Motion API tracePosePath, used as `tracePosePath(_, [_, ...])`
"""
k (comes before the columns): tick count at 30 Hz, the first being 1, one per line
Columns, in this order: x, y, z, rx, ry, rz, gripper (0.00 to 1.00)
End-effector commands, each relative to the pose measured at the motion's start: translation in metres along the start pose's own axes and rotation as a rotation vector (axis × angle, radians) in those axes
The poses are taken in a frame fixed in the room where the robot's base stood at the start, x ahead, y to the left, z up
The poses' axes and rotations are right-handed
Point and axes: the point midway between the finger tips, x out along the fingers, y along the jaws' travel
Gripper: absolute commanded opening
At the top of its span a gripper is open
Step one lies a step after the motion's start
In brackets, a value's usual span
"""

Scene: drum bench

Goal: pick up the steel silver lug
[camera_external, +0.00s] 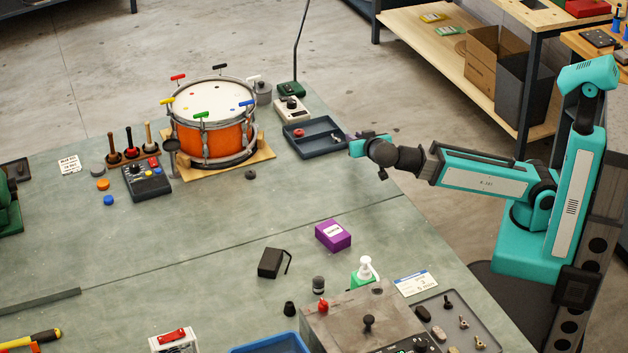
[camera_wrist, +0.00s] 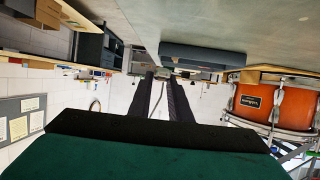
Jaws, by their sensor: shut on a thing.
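My gripper (camera_external: 346,139) is at the right end of the dark blue tray (camera_external: 318,151), at the end of my outstretched teal arm. A small silvery piece, which I take to be the steel silver lug (camera_external: 336,138), shows at the gripper's tip, over the tray's right side. In the wrist view my gripper (camera_wrist: 161,76) shows as two dark fingers close together, shut on a small piece. The piece is mostly hidden there. Whether it is clear of the tray floor I cannot tell. A small red piece (camera_external: 299,132) lies in the tray's far left part.
An orange drum (camera_external: 215,140) with coloured keys around its rim stands left of the tray on a wooden board. A cream device (camera_external: 291,108) stands behind the tray. A purple box (camera_external: 333,235) lies nearer the front. The bench between drum and purple box is mostly clear.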

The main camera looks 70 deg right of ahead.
Motion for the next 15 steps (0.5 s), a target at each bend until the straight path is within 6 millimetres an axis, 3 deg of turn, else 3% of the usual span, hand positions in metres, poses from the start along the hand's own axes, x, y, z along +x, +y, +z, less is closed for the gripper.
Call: tracePosePath(15, [-0.0032,0.0106,0.0054,0.001,-0.005,-0.003,0.00])
